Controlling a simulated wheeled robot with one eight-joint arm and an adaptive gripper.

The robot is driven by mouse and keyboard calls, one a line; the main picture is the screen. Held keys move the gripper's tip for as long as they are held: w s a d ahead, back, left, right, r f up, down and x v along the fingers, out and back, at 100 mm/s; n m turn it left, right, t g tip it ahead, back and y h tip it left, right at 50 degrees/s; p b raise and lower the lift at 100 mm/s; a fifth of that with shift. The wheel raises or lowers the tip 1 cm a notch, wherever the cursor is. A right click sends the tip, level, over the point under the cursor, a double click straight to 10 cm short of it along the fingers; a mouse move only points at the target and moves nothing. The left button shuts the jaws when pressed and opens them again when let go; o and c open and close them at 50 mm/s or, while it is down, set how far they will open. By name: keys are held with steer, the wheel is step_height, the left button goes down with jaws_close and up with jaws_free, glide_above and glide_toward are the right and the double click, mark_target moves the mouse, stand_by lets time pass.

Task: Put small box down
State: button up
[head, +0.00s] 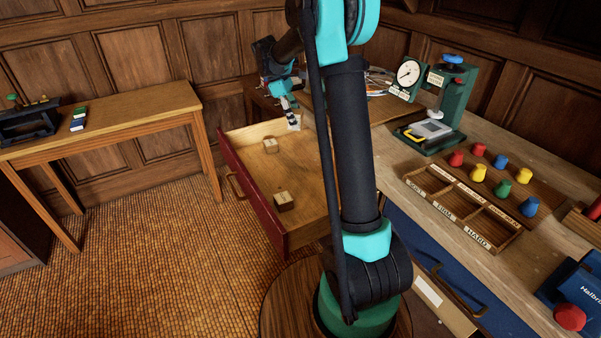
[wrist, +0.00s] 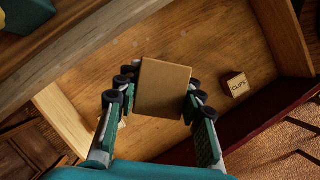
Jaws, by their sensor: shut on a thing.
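My gripper (wrist: 158,92) is shut on a small plain brown box (wrist: 164,88), with fingers on both its left and right sides in the wrist view. The box appears over the floor of the open drawer; its height above the floor is hard to judge. In the head view my gripper (head: 291,115) is at the drawer's far end, and the held box is hard to make out there. The open drawer (head: 238,172) has a dark red front and a light wood inside.
Two small boxes lie in the drawer, one farther back (head: 270,145) and one nearer (head: 284,201). A box labelled CLIPS (wrist: 237,85) shows in the wrist view. Bare drawer floor lies between them. A workbench (head: 380,142) with a dial gauge (head: 408,73) stands right.

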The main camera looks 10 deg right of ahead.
mark_target(296, 168)
steer(key=n, duration=0.1)
steer(key=r+n+t, duration=0.1)
steer(key=n, duration=0.1)
steer(key=s+a+n, duration=0.1)
steer(key=shift+r+t, duration=0.2)
steer(key=shift+t, duration=0.2)
steer(key=n, duration=0.1)
steer(key=n+t, duration=0.1)
steer(key=r+n, duration=0.1)
steer(key=n, duration=0.1)
steer(key=shift+s+a, duration=0.3)
steer(key=shift+n+t, duration=0.3)
step_height(296, 168, down, 20)
steer(key=shift+r, duration=0.1)
steer(key=o, duration=1.2)
steer(key=v, duration=1.2)
steer(key=shift+a, duration=0.1)
